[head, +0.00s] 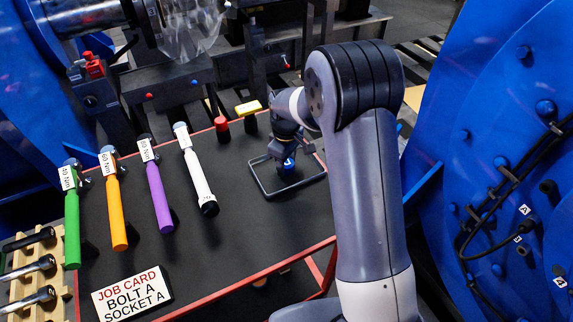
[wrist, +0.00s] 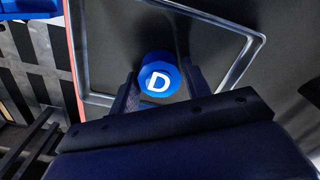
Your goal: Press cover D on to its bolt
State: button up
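Cover D, a round blue cap with a white letter D, shows between my fingertips in the wrist view (wrist: 159,78). In the head view the blue cover (head: 289,164) is partly hidden by my gripper (head: 281,160), which points down over the shallow tray (head: 267,193). The fingers stand on either side of the cover and close to it. I cannot tell whether they touch it, or whether the cover rests on the tray floor. The blue flange (head: 480,110) with bolts and lettered tags stands at the right; no tag D is readable.
Green, orange, purple and white torque wrenches (head: 159,195) lie on the black table left of the tray. A job card (head: 132,292) reads bolt A, socket A. Red (head: 221,124) and yellow (head: 248,109) items stand at the back edge. A black cable (head: 487,205) crosses the flange.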

jog(key=c, duration=0.5)
jog(key=shift+c, duration=0.2)
